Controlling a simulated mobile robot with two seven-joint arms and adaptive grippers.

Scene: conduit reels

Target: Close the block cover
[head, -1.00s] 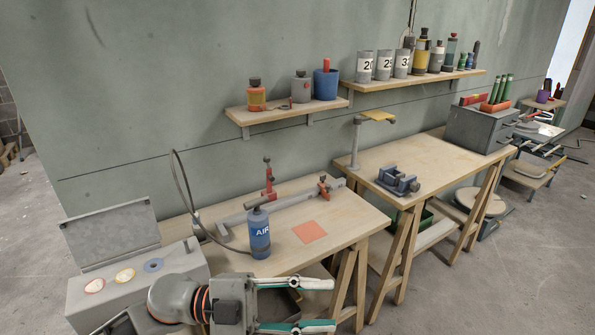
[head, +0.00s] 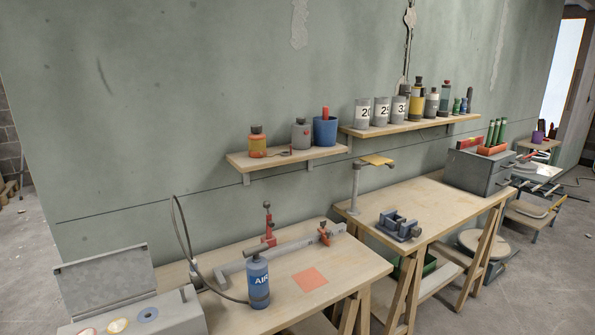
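A grey block (head: 180,312) stands at the lower left of the head view, beside the left end of the near workbench. Its top has three round ports with red, yellow and blue rings; the bottom edge of the picture cuts off the block's lower part. Its flat grey cover (head: 106,281) stands open, raised and leaning back along the rear edge of the block. Neither of my grippers is in view.
The near workbench (head: 333,283) holds a blue AIR bottle (head: 258,284), a dark hose, a grey rail with red clamps, and an orange square (head: 310,279). A second bench (head: 440,205) carries a blue-grey vise (head: 398,226). Wall shelves hold bottles and numbered cans.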

